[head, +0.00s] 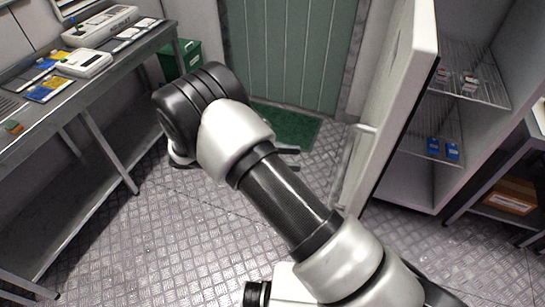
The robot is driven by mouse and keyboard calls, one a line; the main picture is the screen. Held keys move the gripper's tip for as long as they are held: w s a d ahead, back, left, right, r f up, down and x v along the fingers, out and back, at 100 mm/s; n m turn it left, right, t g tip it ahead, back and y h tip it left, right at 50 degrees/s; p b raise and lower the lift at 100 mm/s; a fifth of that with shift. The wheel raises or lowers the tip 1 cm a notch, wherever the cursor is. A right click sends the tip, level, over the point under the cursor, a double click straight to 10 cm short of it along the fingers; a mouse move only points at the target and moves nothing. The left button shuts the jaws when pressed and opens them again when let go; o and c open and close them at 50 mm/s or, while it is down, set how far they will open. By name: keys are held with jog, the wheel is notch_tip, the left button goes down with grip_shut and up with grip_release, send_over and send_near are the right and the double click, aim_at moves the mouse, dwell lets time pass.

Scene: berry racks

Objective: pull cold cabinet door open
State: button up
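The cold cabinet (398,188) stands at the right, with wire shelves inside. Its white door (401,75) is swung open, seen nearly edge-on, so the cabinet's inside shows to the right of it. My arm reaches up from the bottom right towards the middle left.
Small items (458,80) and blue boxes (443,149) sit on the cabinet shelves. A steel bench (100,62) with devices runs along the left. A green bin (187,57), green mat (285,122) and green strip door (285,55) are behind. The middle floor is clear.

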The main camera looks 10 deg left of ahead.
jog(key=a, duration=0.3)
jog(key=shift+s+a, duration=0.15)
jog(key=shift+a, duration=0.1)
dwell(0.4)
